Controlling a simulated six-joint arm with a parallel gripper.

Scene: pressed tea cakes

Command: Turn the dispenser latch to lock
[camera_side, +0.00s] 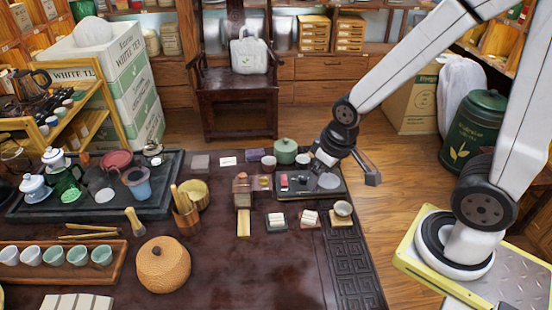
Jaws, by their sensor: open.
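A small reddish-brown box with a pale yellow chute (243,222) in front stands near the middle right of the dark table; it looks like the dispenser. I cannot make out its latch at this size. My gripper (345,172) is open, above the table's right edge, to the right of the box and well apart from it. One finger hangs over the black tray (330,192), the other to the right beyond the table edge. I see nothing between the fingers.
A green lidded pot (285,150) stands behind the black tray. Several small blocks and a cup (343,209) sit in front of it. A round woven jar (163,264) and a tea tray (95,205) are to the left. The table's front right is clear.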

